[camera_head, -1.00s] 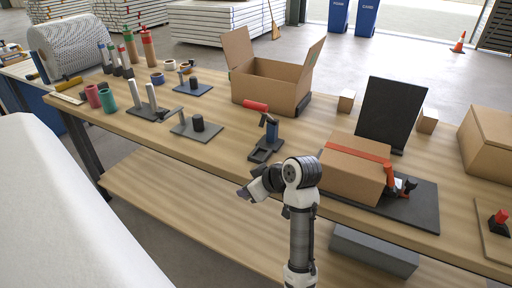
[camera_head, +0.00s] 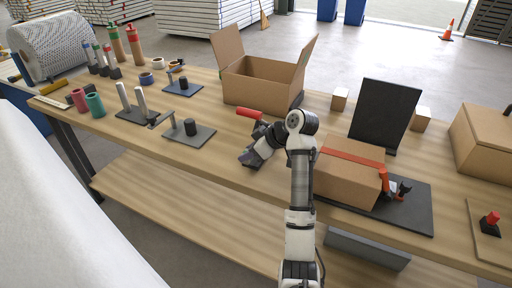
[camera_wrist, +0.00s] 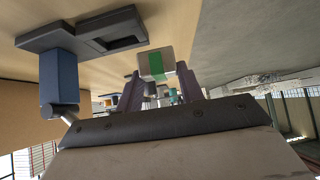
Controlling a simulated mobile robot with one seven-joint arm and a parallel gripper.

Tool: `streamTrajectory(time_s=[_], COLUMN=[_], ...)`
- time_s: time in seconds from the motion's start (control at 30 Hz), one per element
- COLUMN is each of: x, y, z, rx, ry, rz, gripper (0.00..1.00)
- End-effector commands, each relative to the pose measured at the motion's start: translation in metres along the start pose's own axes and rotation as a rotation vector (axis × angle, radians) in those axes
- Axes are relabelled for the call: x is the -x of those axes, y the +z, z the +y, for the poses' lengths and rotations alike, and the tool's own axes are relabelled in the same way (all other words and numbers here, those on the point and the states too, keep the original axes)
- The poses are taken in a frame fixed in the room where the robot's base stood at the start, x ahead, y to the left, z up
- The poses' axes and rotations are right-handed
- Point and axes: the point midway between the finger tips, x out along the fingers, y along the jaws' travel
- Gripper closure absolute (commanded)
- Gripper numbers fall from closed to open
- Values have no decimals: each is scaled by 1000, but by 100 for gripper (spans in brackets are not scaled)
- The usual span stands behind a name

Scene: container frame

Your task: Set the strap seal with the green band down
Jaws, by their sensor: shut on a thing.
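The strap seal (camera_wrist: 157,64), a small pale piece with a green band across it, is between my gripper's fingers in the wrist view. My gripper (camera_wrist: 160,88) is shut on it. The brown table surface fills the space behind the seal, and I cannot tell whether the seal touches it. In the head view my gripper (camera_head: 250,158) is over the table's front part, beside the red-handled tool (camera_head: 250,113). The seal cannot be made out there.
The tool's blue post (camera_wrist: 60,82) and dark base (camera_wrist: 88,32) are close at left in the wrist view. A red-strapped carton (camera_head: 345,178) stands right of my arm, an open carton (camera_head: 255,92) behind. Bare tabletop (camera_head: 222,165) lies left of my gripper.

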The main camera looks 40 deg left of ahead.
Motion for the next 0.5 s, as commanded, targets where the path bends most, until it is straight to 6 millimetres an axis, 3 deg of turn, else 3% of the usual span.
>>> streamTrajectory(time_s=[0.2, 0.5], x=[2, -9], y=[-1, 9], z=[37, 45], rx=[-1, -4], ry=[0, -2], rz=[-1, 0], gripper=[88, 88])
